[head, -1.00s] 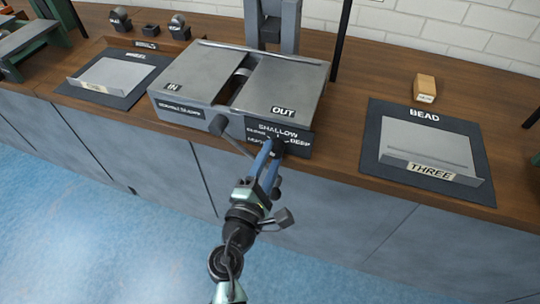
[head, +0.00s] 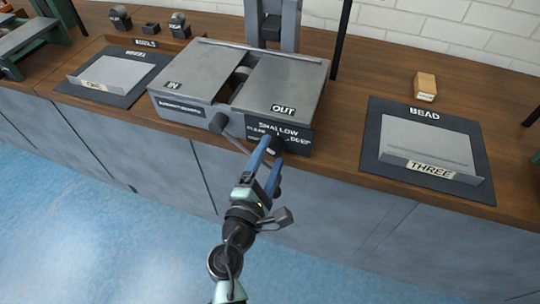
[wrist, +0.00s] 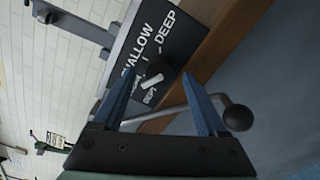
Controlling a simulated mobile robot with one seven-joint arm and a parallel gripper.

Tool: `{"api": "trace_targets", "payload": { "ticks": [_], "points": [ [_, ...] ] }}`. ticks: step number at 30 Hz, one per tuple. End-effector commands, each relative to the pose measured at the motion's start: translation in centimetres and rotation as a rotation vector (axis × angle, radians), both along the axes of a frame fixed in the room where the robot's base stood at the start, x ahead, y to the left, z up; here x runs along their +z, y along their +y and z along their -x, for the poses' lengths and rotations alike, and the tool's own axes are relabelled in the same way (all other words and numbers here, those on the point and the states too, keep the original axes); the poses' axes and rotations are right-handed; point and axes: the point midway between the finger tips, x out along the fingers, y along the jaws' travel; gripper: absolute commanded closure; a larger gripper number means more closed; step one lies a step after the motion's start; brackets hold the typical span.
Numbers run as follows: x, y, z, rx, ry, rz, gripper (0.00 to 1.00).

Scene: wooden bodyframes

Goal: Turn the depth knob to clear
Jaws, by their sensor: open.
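The depth knob (wrist: 155,72) is black with a white pointer bar, on a dark label plate (head: 297,133) on the machine's front. The plate reads SHALLOW at the top, CLEAR at the left and DEEP at the right. In the wrist view the knob lies between and just beyond the blue fingertips. My gripper (head: 270,149) is open, its fingers spread in front of the knob; it also shows in the wrist view (wrist: 158,88). I see no clear contact. The fingers hide part of the plate in the head view, so the pointer's exact setting is unclear.
The grey machine (head: 300,82) has IN and OUT plates. A crank lever with a round black handle (wrist: 238,118) passes close to the fingers. A BEAD tray (head: 430,148) and a wooden block (head: 425,86) are at the right; another tray (head: 112,75) is at the left.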

Motion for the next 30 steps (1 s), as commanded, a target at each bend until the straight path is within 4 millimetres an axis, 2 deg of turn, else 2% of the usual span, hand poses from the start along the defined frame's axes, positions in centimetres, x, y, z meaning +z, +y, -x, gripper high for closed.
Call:
{"api": "trace_targets", "payload": {
  "ticks": [5,12,18,24,30],
  "points": [
    [-0.1,0.8,2.2,0.003,0.002,-0.001,0.25],
    [-0.2,2.4,7.3,0.004,0.003,0.001,0.25],
    [-0.2,3.5,10.6,0.003,0.004,0.001,0.25],
    [-0.1,3.9,12.0,0.001,0.002,0.000,0.25],
    [0.0,4.0,12.2,0.001,0.001,0.001,0.25]
  ]
}}
